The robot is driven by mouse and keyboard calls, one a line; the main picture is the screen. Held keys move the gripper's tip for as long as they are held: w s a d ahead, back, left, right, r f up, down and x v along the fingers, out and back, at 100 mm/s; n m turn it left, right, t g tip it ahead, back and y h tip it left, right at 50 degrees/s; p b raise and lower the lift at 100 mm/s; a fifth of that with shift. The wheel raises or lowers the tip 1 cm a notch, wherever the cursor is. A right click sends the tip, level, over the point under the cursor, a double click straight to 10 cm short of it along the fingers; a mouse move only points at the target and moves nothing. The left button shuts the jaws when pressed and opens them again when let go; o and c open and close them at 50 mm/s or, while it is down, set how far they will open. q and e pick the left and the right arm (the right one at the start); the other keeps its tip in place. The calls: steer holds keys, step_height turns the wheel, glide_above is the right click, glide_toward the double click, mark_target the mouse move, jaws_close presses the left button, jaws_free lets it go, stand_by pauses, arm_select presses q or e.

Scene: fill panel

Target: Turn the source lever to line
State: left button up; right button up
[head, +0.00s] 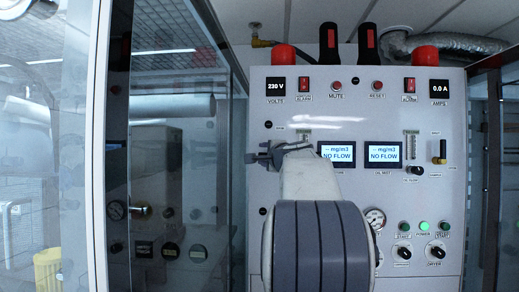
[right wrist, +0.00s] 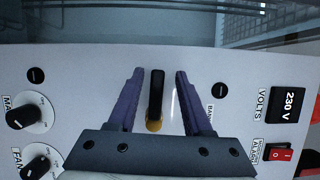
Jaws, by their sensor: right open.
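A lever with a black handle and a brass base (right wrist: 156,92) stands on the pale panel in the right wrist view. It lies between the two fingers of my right gripper (right wrist: 158,76), with a gap on each side. My right gripper (head: 260,157) is open at the left part of the panel in the head view, where it hides this lever. A small label beside the lever is partly hidden by a finger. Another black-handled lever with a brass base (head: 440,152) is at the panel's right side. My left gripper is not in view.
The panel (head: 340,100) carries two NO FLOW displays (head: 384,154), red switches (head: 304,85), a gauge (head: 375,220) and several knobs. In the wrist view, two black knobs (right wrist: 30,110) sit left of the gripper. A glass partition (head: 170,120) stands to the left.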

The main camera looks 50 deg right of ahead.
steer(key=shift+s+d+f, duration=0.1)
steer(key=shift+d, duration=0.4)
steer(key=shift+a, duration=0.1)
jaws_close()
steer(key=shift+n, duration=0.4)
jaws_free()
steer(key=shift+f, duration=0.1)
steer(key=shift+s, duration=0.1)
